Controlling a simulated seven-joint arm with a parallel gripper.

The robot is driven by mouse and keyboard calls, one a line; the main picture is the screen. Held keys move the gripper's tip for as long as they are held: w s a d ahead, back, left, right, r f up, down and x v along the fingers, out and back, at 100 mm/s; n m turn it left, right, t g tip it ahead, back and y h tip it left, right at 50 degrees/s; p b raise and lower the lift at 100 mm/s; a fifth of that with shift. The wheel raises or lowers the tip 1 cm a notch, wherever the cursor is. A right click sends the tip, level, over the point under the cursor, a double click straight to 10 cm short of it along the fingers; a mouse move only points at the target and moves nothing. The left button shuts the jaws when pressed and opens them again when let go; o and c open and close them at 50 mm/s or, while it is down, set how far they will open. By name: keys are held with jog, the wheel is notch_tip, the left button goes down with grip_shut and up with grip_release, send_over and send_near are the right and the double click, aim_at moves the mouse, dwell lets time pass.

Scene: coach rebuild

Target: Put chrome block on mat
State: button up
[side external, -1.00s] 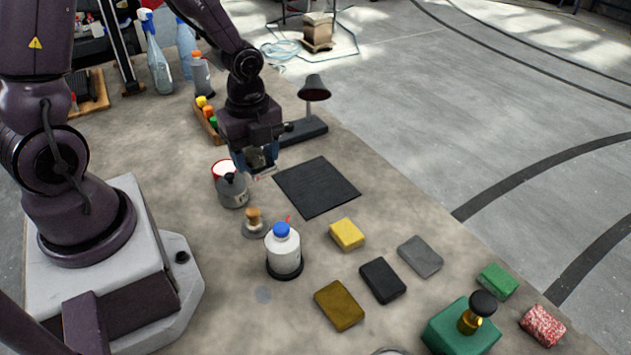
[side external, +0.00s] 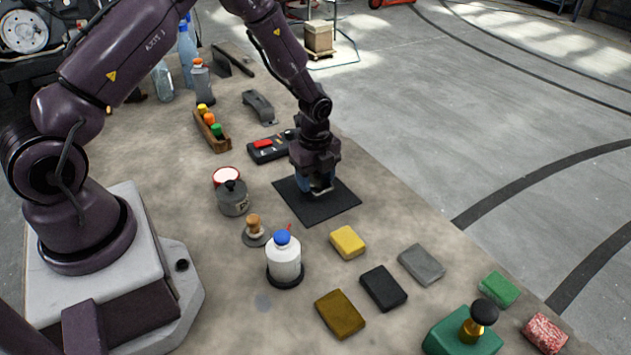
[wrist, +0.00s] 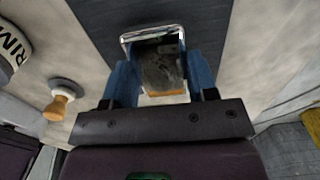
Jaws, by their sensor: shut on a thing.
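The chrome block (wrist: 154,36) is a shiny metal piece between my gripper's two blue fingers in the wrist view. My gripper (side external: 319,190) points down over the dark mat (side external: 335,210) and is shut on the block, which is mostly hidden by the fingers in the side view. The mat is a flat black square, and it also shows as a dark grey band behind the block in the wrist view (wrist: 100,25). The block is over the mat's area, low and close to its surface; whether it touches the mat I cannot tell.
A grey pot (side external: 233,200), a wooden-handled brush (side external: 254,228) and a white bottle (side external: 284,262) stand left of and in front of the mat. A black box (side external: 268,148) is behind it. A yellow block (side external: 348,242) and several other blocks lie in front.

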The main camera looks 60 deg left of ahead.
jog(key=shift+f, duration=0.8)
jog(key=shift+f, duration=0.15)
jog(key=o, duration=1)
